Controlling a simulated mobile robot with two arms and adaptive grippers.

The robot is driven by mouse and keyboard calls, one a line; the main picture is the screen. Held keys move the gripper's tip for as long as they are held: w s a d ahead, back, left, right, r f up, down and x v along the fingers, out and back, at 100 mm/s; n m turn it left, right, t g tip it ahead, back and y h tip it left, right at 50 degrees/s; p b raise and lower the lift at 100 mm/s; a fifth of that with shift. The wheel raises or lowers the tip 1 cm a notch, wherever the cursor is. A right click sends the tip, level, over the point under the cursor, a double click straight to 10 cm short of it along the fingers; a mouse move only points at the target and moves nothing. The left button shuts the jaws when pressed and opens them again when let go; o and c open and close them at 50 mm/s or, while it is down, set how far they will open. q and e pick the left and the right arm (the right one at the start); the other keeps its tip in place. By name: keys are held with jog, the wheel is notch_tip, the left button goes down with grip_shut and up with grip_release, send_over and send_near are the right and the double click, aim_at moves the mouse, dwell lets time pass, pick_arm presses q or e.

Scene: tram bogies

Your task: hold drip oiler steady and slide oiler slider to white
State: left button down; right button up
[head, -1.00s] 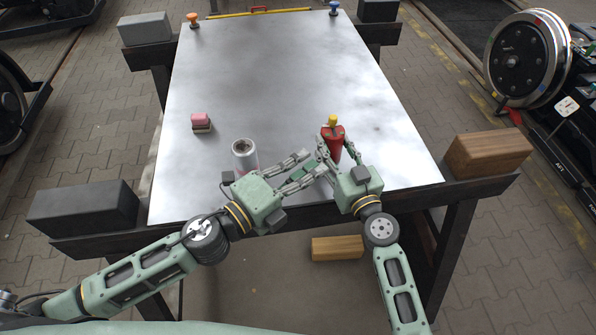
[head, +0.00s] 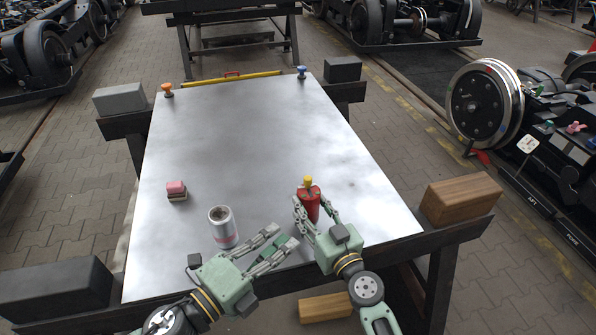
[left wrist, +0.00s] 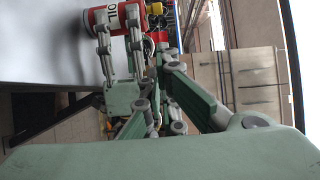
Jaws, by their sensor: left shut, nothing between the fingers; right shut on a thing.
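The drip oiler (head: 310,207) is red with a yellow top and stands upright near the table's front right. In the left wrist view the red body (left wrist: 90,20) shows at the top with a white label. My right gripper (head: 314,214) is shut on the oiler, a finger on either side. My left gripper (head: 287,235) is shut and empty, just left of and nearer the front than the oiler, apart from it. The slider and its setting are too small to make out.
A silver can (head: 223,230) stands left of my left gripper. A pink-topped stack of small blocks (head: 177,192) lies farther left on the metal table (head: 240,140). Orange (head: 167,90) and blue (head: 301,73) knobs sit at the far corners. The table's middle is clear.

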aim_at(308, 194)
pick_arm(q)
jog(key=x, duration=0.4)
jog(key=w+a+x, duration=0.1)
jog(key=x, duration=0.7)
jog(key=shift+w+a, duration=0.2)
jog(key=shift+w, duration=0.45)
jog(key=shift+a, duration=0.1)
jog(key=shift+w+a, duration=0.25)
jog(key=shift+w, duration=0.8)
pick_arm(e)
jog(key=shift+a, duration=0.1)
pick_arm(q)
jog(key=shift+s, duration=0.1)
